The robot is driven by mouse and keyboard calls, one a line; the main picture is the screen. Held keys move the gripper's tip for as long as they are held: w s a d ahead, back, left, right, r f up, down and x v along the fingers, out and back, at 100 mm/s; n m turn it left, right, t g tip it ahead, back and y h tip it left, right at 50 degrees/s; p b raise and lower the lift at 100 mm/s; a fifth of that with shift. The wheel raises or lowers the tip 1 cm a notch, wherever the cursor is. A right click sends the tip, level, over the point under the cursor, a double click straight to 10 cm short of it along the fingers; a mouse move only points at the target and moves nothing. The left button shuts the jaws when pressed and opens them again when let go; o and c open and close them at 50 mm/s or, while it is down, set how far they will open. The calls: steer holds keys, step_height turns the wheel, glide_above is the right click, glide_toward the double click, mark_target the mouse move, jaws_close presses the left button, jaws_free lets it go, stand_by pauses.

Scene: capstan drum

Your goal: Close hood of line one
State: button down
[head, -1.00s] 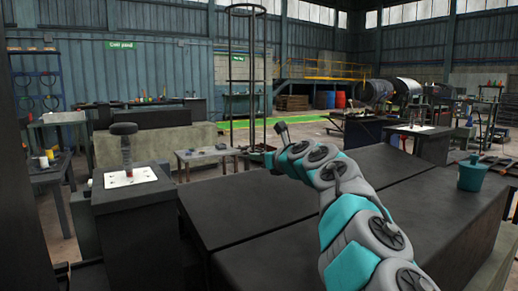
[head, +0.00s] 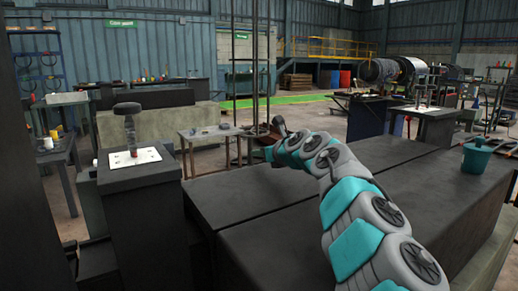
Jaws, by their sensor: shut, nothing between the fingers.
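Two long dark flat-topped housings lie side by side in front of me, the left one (head: 235,192) and the right one (head: 400,205), with a seam between them. I cannot tell which part is the hood of line one, and no raised lid shows clearly. My teal and grey arm reaches over the housings from the lower right. My gripper (head: 279,126) is at its far end, small and dark, above the far edge of the left housing. It is shut and empty, and its fingertips are hard to make out.
A dark pedestal (head: 143,195) at left carries a white plate (head: 130,159) and a mushroom-headed knob (head: 127,107). A small table (head: 210,134) and tall round cage frame (head: 231,70) stand beyond the housings.

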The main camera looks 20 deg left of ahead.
steer(key=shift+a+f, duration=0.1)
steer(key=shift+f, duration=0.35)
steer(key=shift+f, duration=0.1)
stand_by(0.4)
